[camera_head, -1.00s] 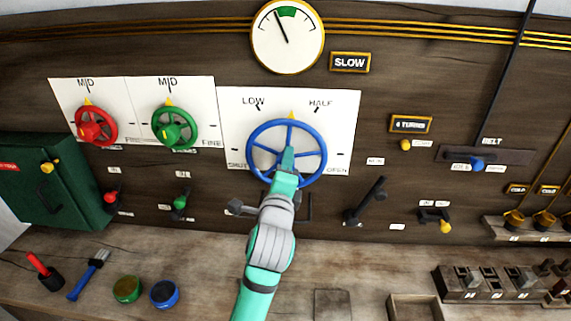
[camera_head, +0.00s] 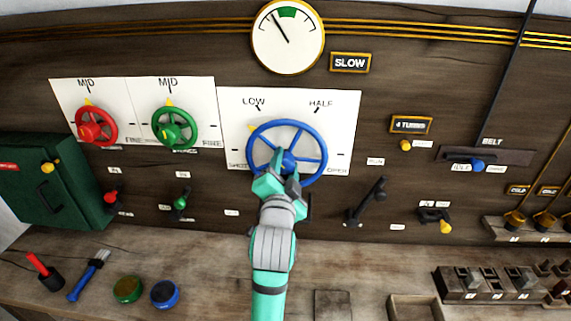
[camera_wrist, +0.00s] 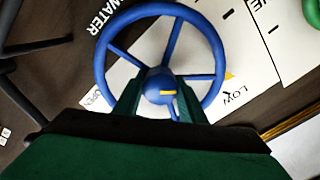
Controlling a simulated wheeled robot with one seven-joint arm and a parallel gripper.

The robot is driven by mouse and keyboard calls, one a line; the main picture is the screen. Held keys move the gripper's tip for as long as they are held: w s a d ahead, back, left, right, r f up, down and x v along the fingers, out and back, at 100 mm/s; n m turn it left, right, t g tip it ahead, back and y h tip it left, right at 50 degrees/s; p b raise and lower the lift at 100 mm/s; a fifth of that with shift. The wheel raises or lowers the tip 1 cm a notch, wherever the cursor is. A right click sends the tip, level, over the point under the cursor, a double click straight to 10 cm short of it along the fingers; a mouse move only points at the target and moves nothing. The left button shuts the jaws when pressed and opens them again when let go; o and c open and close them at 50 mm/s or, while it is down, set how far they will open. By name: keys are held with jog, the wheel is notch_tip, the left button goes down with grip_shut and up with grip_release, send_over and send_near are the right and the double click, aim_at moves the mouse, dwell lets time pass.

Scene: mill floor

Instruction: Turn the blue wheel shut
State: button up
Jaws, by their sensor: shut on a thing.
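The blue wheel (camera_head: 323,147) is mounted on a white dial plate (camera_head: 347,108) marked SHUT, LOW, HALF and OPEN. Its yellow pointer (camera_head: 250,128) stands at the upper left, between LOW and SHUT. My gripper (camera_head: 284,165) is at the wheel's middle, coming from below. In the wrist view my gripper (camera_wrist: 156,97) has its two green fingers on either side of the blue hub (camera_wrist: 160,87), shut on it. The wheel's rim (camera_wrist: 101,62) and spokes show around the fingers there. My gripper hides the lower part of the wheel in the head view.
Red (camera_head: 95,125) and green (camera_head: 174,126) wheels are at left. A gauge (camera_head: 288,37) and SLOW sign (camera_head: 350,62) are above. A black lever (camera_head: 368,202) is at lower right.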

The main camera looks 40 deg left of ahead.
jog(key=n, duration=0.4)
jog(key=shift+n, duration=2.2)
jog(key=shift+a, duration=0.1)
jog(key=o, duration=1)
